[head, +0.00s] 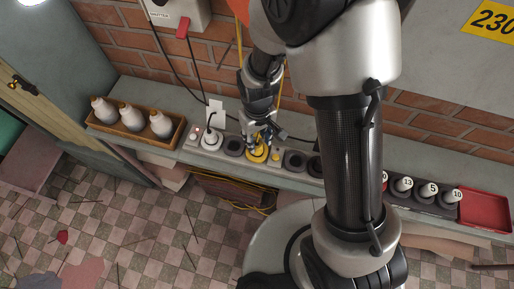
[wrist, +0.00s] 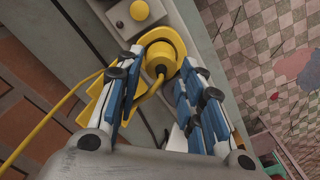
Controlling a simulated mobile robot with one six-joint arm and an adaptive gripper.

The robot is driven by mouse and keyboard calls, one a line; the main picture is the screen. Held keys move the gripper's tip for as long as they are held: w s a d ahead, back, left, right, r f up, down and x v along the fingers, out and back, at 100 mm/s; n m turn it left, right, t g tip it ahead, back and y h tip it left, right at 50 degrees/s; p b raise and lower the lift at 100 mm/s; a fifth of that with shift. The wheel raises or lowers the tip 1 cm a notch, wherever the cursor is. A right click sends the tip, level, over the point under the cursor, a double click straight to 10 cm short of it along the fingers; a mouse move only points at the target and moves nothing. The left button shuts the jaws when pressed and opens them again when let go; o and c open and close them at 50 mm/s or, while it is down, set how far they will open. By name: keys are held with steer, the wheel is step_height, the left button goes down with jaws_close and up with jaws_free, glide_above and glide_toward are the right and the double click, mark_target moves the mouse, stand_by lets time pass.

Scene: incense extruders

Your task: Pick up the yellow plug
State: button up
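The yellow plug (wrist: 158,58) sits in a round yellow socket (wrist: 166,36) on the grey shelf, with a yellow cord running from it to the left in the wrist view. In the head view the yellow plug (head: 257,148) shows just under my gripper (head: 262,138). In the wrist view my gripper (wrist: 160,75) is open, one blue-padded finger on each side of the plug. I see a gap at the right finger; whether the left finger touches the plug I cannot tell.
A white plug (head: 210,138) stands in a power strip to the left. A wooden tray (head: 101,121) holds three white bottles (head: 131,117). Numbered bottles (head: 428,189) and a red tray (head: 484,206) are at the right. A brick wall (head: 134,58) rises behind the shelf.

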mark_target(257, 144)
step_height(257, 144, down, 5)
steer(key=shift+a+f+b, duration=0.1)
steer(key=shift+b, duration=1)
steer(key=shift+c, duration=0.3)
steer(key=c, duration=0.7)
steer(key=shift+o, duration=0.2)
